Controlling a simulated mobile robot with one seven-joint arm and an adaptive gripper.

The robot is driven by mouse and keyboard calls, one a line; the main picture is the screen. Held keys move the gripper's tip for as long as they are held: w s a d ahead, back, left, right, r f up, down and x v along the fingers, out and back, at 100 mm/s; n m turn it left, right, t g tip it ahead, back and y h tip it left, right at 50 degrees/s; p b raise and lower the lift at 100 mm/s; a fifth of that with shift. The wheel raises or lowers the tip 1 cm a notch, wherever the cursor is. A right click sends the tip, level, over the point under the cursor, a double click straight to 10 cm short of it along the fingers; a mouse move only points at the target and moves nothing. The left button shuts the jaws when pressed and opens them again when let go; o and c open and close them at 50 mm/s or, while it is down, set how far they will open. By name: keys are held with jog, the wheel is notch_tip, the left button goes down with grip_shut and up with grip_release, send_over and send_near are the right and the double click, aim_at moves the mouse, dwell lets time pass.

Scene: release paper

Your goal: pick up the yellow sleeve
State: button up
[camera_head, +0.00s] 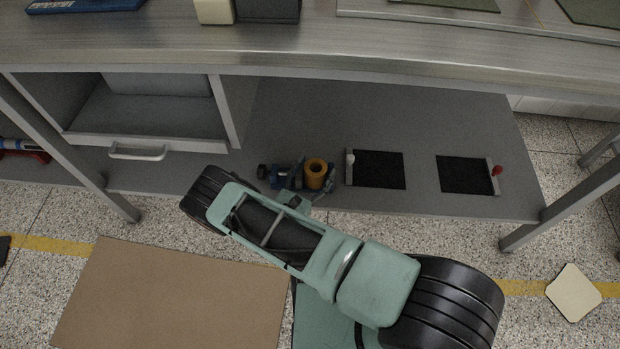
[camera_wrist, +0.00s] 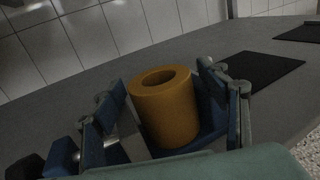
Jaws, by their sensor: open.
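The yellow sleeve (camera_head: 316,170) stands upright on the grey lower shelf of the workbench. In the wrist view the sleeve (camera_wrist: 165,112) is a short, thick orange-yellow tube with a round hole in its top. My gripper (camera_wrist: 162,80) is open, with one blue-padded finger on each side of the sleeve. A small gap seems to show at the left finger; I cannot tell whether the right finger touches. In the head view my gripper (camera_head: 303,184) is at the sleeve, partly hidden behind my own arm.
Two black mats (camera_head: 377,170) (camera_head: 464,176) lie to the right on the shelf, one with a white-knobbed edge piece and one with a red-knobbed piece. A drawer with a handle (camera_head: 138,152) is at the left. The bench top (camera_head: 300,45) overhangs the shelf. A tiled wall stands behind.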

jog(key=shift+w, duration=0.15)
jog(key=c, duration=1.4)
